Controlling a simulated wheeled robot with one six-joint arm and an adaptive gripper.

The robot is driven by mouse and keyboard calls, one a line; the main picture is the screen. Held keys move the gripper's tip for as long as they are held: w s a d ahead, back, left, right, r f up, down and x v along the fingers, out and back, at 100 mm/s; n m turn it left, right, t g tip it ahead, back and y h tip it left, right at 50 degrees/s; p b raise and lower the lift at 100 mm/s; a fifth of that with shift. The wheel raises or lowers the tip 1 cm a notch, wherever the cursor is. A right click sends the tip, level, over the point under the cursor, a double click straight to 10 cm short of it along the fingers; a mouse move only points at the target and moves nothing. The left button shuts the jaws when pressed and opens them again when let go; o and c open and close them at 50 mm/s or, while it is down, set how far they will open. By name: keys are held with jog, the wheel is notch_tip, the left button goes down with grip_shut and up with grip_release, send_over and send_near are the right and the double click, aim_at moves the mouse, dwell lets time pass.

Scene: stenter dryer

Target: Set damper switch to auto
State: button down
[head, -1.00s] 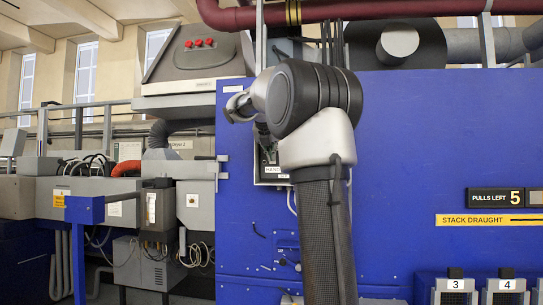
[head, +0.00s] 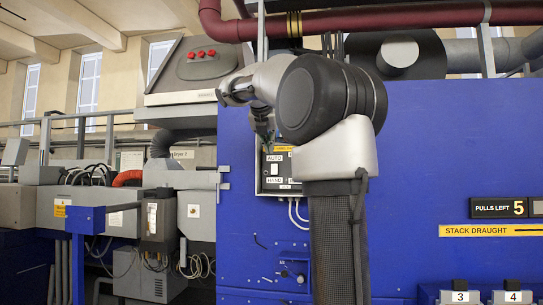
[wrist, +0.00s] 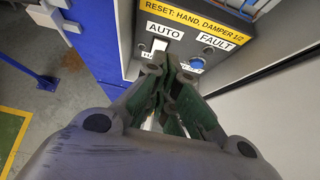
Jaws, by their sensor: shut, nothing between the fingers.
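The damper control box (head: 264,186) is a small grey panel on the blue wall, partly hidden by my arm. In the head view its AUTO label sits above a pale switch (head: 273,169), with HAND below. In the wrist view the white switch lever (wrist: 158,46) shows just under the AUTO label, beyond my fingertips. The HAND label below is mostly covered by the fingers. My gripper (wrist: 166,70) is shut and empty in front of the panel. In the head view my gripper (head: 264,138) points down near the box's top. I cannot tell whether it touches the lever.
A blue button (wrist: 197,62) sits right of the switch, close to my fingers, below a FAULT label. A yellow label (wrist: 195,20) reads "RESET: HAND, DAMPER 1/2". A "PULLS LEFT 5" sign (head: 499,208) is on the blue wall (head: 430,150). Open floor (wrist: 40,110) lies left.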

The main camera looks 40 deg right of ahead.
jog(key=shift+v, duration=1.6)
jog(key=s+a+f+m+g+y, duration=0.1)
jog(key=a+f+m+y, duration=0.15)
jog(key=f+m, duration=0.55)
jog(key=s+a+f+m+y, duration=0.1)
jog(key=s+a+f+m, duration=0.15)
jog(key=f+m, duration=0.6)
jog(key=s+a+f+m+y, duration=0.1)
jog(key=s+a+f+m, duration=0.2)
jog(key=s+f, duration=0.4)
jog(key=s+a+f+m+y, duration=0.2)
jog(key=s+a+f+m, duration=0.1)
jog(key=s+a+f, duration=0.2)
jog(key=s+a+f+m+g+y, duration=0.1)
jog(key=s+a+f+m, duration=0.2)
jog(key=s+f, duration=0.7)
jog(key=shift+a+f+m, duration=0.2)
jog(key=shift+a+m, duration=0.15)
jog(key=shift+a, duration=0.6)
jog(key=shift+y, duration=0.25)
